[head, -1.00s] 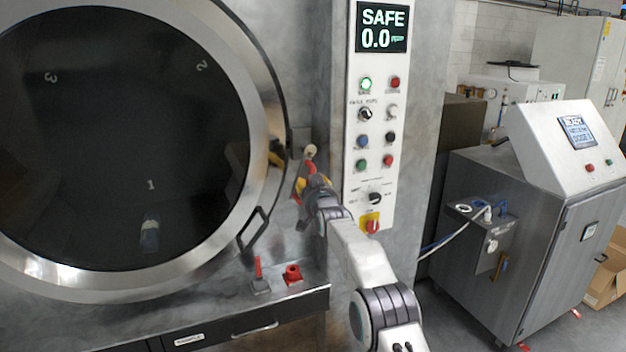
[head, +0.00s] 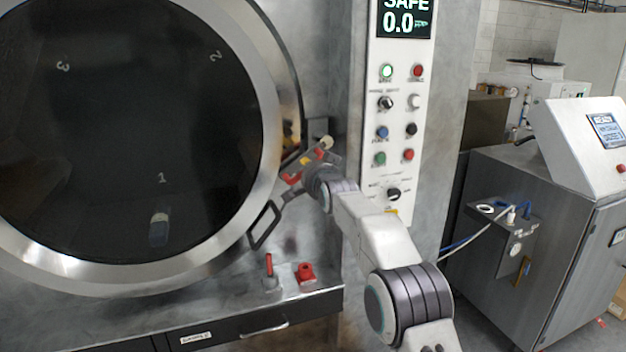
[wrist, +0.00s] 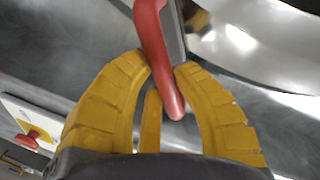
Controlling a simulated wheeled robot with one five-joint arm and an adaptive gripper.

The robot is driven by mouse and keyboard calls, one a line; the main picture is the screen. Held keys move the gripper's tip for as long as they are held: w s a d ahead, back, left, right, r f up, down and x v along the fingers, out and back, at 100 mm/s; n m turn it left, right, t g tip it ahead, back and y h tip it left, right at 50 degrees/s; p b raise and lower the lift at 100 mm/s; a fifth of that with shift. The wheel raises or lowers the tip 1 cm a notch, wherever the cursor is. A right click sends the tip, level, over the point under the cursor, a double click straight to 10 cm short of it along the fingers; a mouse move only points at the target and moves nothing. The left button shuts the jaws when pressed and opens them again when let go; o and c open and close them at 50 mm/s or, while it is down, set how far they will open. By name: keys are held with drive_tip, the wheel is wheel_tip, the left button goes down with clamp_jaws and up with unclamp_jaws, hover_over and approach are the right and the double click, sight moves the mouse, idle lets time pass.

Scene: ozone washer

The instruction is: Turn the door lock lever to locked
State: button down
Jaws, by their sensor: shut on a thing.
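The door lock lever shows as a red tapered handle (wrist: 155,50) in the wrist view, coming down from the top with its tip between my fingers. My gripper (wrist: 163,85) has ridged yellow fingers on both sides of the handle and is shut on it. In the head view my gripper (head: 305,163) is beside the right rim of the round door. Red parts of the lever (head: 291,179) show near the fingers, with a pale knob just up and right. My fingers hide much of the lever there.
The large round door (head: 150,130) with a dark window fills the left. A loop handle (head: 264,225) is on its lower right rim. A white control panel (head: 400,120) reading SAFE stands right of my gripper. A small red lever (head: 269,265) and red fitting (head: 306,272) are on the ledge below.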

drive_tip(key=shift+a+r+b, duration=0.1)
drive_tip(key=shift+r+b, duration=0.15)
drive_tip(key=shift+b, duration=0.2)
drive_tip(key=c, duration=1)
unclamp_jaws()
drive_tip(key=shift+o, duration=0.2)
drive_tip(key=shift+s+f, duration=0.1)
drive_tip(key=v, duration=1.2)
